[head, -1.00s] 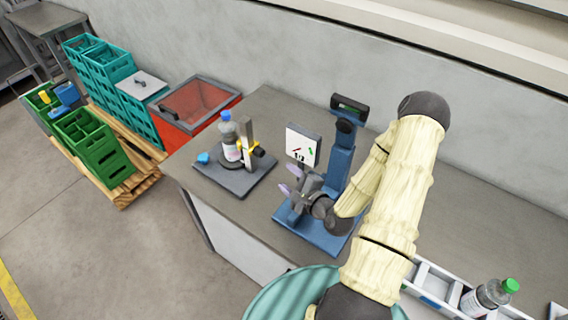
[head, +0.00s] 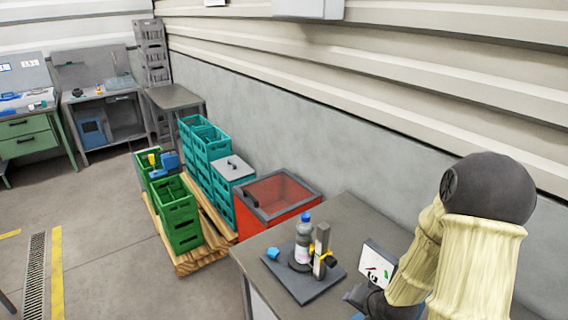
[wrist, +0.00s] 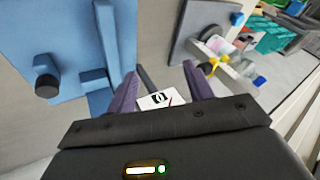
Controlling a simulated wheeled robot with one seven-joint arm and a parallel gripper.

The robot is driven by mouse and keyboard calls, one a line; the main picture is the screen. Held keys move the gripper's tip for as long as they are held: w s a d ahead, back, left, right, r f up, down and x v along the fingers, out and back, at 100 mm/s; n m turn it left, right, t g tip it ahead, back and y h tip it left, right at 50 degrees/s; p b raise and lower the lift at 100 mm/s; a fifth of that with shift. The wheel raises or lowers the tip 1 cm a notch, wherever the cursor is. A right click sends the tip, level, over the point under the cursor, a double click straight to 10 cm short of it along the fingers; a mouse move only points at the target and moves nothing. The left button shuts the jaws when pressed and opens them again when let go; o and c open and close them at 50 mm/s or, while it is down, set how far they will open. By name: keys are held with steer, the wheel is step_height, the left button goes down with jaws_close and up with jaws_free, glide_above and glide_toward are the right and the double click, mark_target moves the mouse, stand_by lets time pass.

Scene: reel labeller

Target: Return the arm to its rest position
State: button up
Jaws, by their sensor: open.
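My arm, in a pale ribbed sleeve with dark joints, reaches over the bench at the lower right of the head view. My gripper (wrist: 160,88) shows in the wrist view with its two purple fingers apart and nothing held between them. A white card with a dark mark (wrist: 160,99) shows beyond the gap between the fingers. The blue stand (wrist: 60,50) is to the left of the fingers in the wrist view. In the head view the fingers are out of sight, and the white card (head: 377,265) is just left of my arm.
A bottle with a blue cap (head: 303,240) stands on a dark plate fixture (head: 300,285) on the bench. A red bin (head: 275,200) is behind it. Teal crates (head: 207,150) and green crates (head: 178,215) stand on a pallet to the left. The floor at left is open.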

steer(key=s+a+r+n+g+h, duration=0.1)
steer(key=s+a+r+n+g, duration=0.2)
steer(key=s+r+n, duration=0.4)
steer(key=s+a+r, duration=0.1)
steer(key=s+r, duration=0.2)
steer(key=r, duration=0.1)
steer(key=shift+s+r+g+h, duration=0.15)
steer(key=shift+r+g+h, duration=0.15)
steer(key=shift+g, duration=0.1)
stand_by(2.4)
steer(key=c, duration=0.3)
steer(key=shift+c, duration=0.2)
